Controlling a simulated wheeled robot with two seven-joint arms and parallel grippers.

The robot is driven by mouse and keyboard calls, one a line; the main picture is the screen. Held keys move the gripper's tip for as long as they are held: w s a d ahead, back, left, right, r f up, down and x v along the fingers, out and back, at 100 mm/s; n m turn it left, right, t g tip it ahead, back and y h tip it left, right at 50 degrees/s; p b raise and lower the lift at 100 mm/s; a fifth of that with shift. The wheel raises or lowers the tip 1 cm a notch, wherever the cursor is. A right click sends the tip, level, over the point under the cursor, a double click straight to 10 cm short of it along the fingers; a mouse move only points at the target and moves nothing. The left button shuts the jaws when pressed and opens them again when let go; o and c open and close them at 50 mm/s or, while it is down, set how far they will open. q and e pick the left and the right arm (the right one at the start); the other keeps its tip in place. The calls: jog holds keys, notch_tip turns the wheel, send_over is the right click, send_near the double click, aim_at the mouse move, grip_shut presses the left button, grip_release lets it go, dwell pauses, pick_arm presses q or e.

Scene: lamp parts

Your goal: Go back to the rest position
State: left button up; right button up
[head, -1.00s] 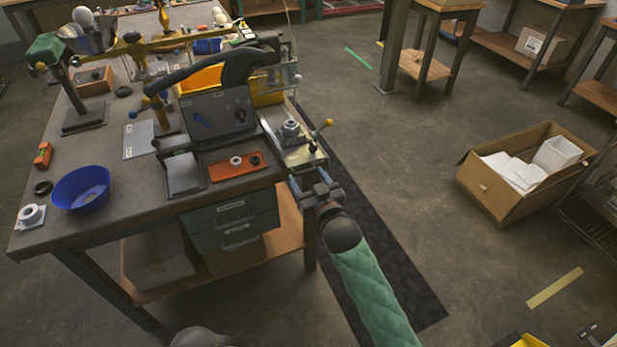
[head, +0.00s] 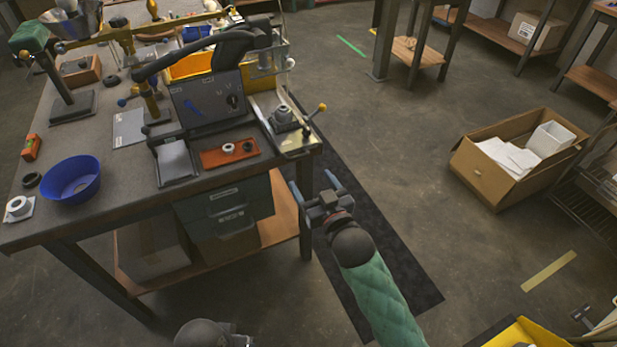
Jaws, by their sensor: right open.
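My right gripper (head: 314,186) is open and empty. It is off the right front corner of the workbench (head: 105,215), over the floor, apart from the bench parts. A rounded grey part of my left arm shows at the bottom edge, in front of the bench; I cannot make out the jaws of my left gripper (head: 238,341). On the bench are a blue bowl (head: 71,181), an orange tray (head: 215,158) with a white ring and a dark ring, and a grey machine (head: 208,105) with a black handle.
A metal fixture (head: 284,118) stands at the bench's right edge, close beyond my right gripper. Drawers (head: 222,205) and a lower shelf are under the bench. An open cardboard box (head: 490,180) with white contents is on the floor at right.

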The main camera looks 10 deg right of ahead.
jog(key=shift+s+d, duration=0.1)
jog(key=shift+s, duration=0.1)
dwell(0.5)
jog(key=s+d+f+g+h, duration=0.3)
jog(key=s+d+f+g, duration=0.15)
jog(key=f+g, duration=0.45)
jog(key=s+d+f+g, duration=0.1)
jog(key=s+f+g, duration=0.2)
jog(key=s, duration=0.9)
jog(key=s+f+m+g, duration=0.1)
jog(key=s+f+g, duration=0.2)
jog(key=s+f, duration=0.6)
jog(key=s, duration=0.3)
jog(key=shift+s+d+h, duration=0.25)
jog(key=shift+d+h, duration=0.15)
